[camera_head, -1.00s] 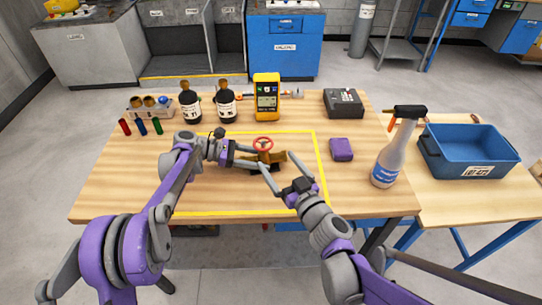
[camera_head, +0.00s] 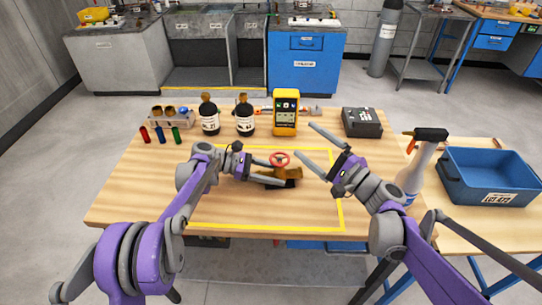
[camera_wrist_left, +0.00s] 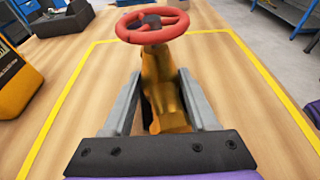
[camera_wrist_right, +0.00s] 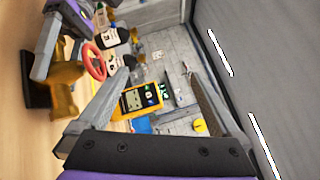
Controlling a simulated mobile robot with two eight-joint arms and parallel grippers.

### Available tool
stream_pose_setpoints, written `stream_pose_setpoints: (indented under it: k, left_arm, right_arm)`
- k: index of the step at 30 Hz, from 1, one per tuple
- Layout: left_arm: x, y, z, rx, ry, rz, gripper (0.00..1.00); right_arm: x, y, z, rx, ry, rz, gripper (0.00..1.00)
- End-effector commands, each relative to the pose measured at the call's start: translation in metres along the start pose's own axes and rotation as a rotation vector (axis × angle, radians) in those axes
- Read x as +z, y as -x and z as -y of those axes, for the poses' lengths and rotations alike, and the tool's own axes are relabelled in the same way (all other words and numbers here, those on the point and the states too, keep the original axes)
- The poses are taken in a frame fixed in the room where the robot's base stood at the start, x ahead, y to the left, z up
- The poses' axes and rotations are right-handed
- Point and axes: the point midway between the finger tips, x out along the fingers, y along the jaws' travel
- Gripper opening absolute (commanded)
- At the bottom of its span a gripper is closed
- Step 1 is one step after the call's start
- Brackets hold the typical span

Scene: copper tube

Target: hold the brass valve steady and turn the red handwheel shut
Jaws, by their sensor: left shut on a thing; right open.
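The brass valve (camera_head: 290,172) sits inside the yellow taped outline on the wooden table, with its red handwheel (camera_head: 279,158) on top. My left gripper (camera_head: 279,173) is shut on the valve body from the left. In the left wrist view its fingers lie on both sides of the brass body (camera_wrist_left: 164,90), below the handwheel (camera_wrist_left: 152,26). My right gripper (camera_head: 305,140) is open and empty, to the right of the handwheel and apart from it. The handwheel (camera_wrist_right: 95,62) also shows at the left of the right wrist view.
Two dark bottles (camera_head: 210,118) and a yellow meter (camera_head: 285,112) stand behind the valve. A dark grey box (camera_head: 362,122) sits at the back right. A spray bottle (camera_head: 413,172), partly behind my right arm, and a blue bin (camera_head: 490,175) are on the right. The front left of the table is clear.

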Motion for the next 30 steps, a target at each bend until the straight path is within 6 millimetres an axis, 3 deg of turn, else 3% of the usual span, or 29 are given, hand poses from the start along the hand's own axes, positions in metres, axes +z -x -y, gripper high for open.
stream_pose_setpoints:
  k: [15, 24, 30]
  left_arm:
    - [0.001, 0.0, 0.0, 0.0, 0.0, 0.002, 0.28]
    - [0.001, 0.0, 0.0, 0.0, 0.0, 0.002, 0.28]
    - [0.001, 0.0, 0.0, 0.0, 0.0, 0.002, 0.28]
  right_arm:
    - [-0.017, -0.018, -0.065, 0.333, -0.998, 0.134, 1.0]
    - [-0.019, -0.021, -0.086, 0.442, -1.225, 0.11, 1.0]
    - [-0.011, -0.044, -0.094, 0.447, -1.235, 0.11, 1.0]
